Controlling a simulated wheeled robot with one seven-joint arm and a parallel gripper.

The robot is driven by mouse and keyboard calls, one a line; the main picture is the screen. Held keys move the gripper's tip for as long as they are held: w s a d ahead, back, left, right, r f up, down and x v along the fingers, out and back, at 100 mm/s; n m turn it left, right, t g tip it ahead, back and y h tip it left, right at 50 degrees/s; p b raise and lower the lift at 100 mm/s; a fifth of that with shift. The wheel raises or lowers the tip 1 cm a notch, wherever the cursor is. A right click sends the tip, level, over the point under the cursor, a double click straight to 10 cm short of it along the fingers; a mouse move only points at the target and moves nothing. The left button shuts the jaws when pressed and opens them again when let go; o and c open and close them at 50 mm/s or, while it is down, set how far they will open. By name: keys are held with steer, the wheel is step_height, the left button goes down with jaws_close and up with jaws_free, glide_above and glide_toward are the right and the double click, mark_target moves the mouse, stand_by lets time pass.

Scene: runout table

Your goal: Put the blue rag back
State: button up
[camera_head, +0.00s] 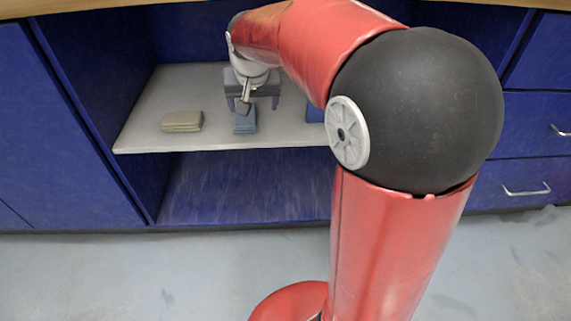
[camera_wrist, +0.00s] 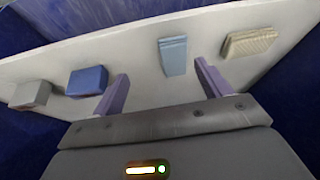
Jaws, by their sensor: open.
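A light-blue folded rag (camera_head: 245,121) lies on the grey shelf (camera_head: 140,138) near its front edge. In the wrist view the rag (camera_wrist: 173,56) lies flat beyond the fingertips, within the span between them. My gripper (camera_head: 252,104) is over the shelf, just behind and above the rag in the head view. In the wrist view my gripper (camera_wrist: 161,72) is open with nothing between its purple fingers. The arm hides part of the shelf in the head view.
A beige folded cloth (camera_head: 182,121) lies left of the rag. A darker blue block (camera_head: 315,112) is to the right, partly hidden by my arm. A grey block (camera_wrist: 30,94) shows in the wrist view. Blue cabinet walls (camera_head: 65,110) flank the shelf.

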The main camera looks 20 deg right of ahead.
steer(key=s+f+n, duration=0.1)
steer(key=s+n, duration=0.2)
steer(key=s, duration=2.3)
steer(key=shift+f+t+y, duration=0.15)
steer(key=shift+t+y, duration=0.25)
steer(key=shift+s, duration=0.1)
